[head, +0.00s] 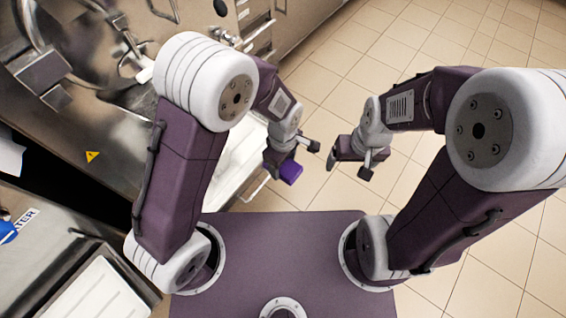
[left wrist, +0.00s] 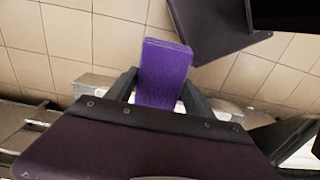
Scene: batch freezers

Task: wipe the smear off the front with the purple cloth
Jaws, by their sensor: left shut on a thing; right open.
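The purple cloth (head: 291,172) is a small folded block held in my left gripper (head: 281,163). In the left wrist view the cloth (left wrist: 164,75) stands out between the two dark fingers of the left gripper (left wrist: 160,95), which are shut on it. It is held in the air over the floor, clear of any surface. My right gripper (head: 352,158) is open and empty, close to the right of the left one. The metal machine front (head: 120,140) is at the left of the head view, partly hidden by my left arm. I cannot make out a smear on it.
A yellow warning triangle (head: 92,156) is on the machine panel. A white tray or shelf (head: 240,155) lies behind my left arm. A grey unit with a blue item (head: 8,232) is at the lower left. The tiled floor (head: 420,215) is open to the right.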

